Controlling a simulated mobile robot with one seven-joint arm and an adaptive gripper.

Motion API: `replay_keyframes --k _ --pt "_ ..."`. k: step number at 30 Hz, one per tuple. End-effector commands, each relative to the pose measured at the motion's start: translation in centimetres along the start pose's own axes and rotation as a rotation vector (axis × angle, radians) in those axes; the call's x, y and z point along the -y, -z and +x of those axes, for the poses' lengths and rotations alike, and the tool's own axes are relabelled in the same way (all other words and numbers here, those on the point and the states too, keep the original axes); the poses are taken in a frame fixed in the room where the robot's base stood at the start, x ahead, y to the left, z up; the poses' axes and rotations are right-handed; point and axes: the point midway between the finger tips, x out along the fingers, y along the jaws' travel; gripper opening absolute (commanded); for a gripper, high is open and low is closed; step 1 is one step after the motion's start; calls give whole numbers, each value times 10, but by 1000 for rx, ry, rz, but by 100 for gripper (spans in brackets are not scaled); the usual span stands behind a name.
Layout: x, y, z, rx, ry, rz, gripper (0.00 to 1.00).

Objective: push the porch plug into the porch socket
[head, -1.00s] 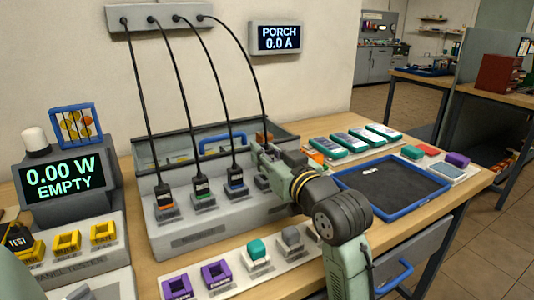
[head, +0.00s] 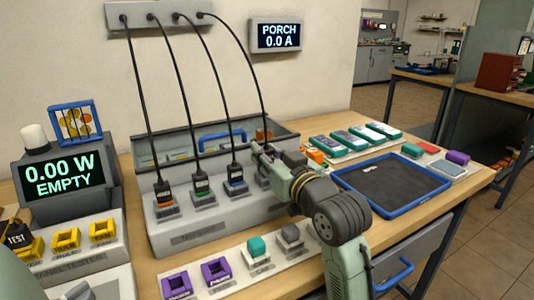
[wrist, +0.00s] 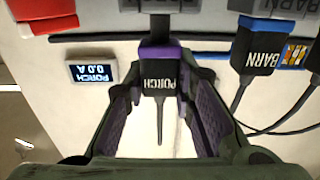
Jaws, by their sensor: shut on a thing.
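The porch plug (wrist: 160,80) is black with a purple band and the label PORCH, upside down in the wrist view. My gripper (wrist: 160,92) is shut on its body, one finger on each side. The plug's purple end points at the grey porch socket (wrist: 160,6) at the top edge, in line with it. I cannot tell how far the two are joined. In the head view my gripper (head: 262,154) is at the right end of the socket row and hides most of the plug. The porch display (head: 279,37) reads 0.0 A.
The barn plug (wrist: 256,50) stands close beside my gripper, with its cable nearby. Several black cables hang from the wall box (head: 158,16). A blue-rimmed tray (head: 432,202) lies to the right. An open grey bin (head: 143,150) stands behind the sockets.

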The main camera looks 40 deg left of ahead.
Motion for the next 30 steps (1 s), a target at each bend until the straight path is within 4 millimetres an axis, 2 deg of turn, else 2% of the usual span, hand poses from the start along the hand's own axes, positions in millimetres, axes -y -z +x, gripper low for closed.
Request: replay_keyframes --k 14,15,18,30 --pt "0 -10 0 -1 0 0 0" --pt "0 -10 0 -1 0 0 24" --pt "0 -10 0 -1 0 0 31" --pt "0 -10 -5 0 -1 0 32"
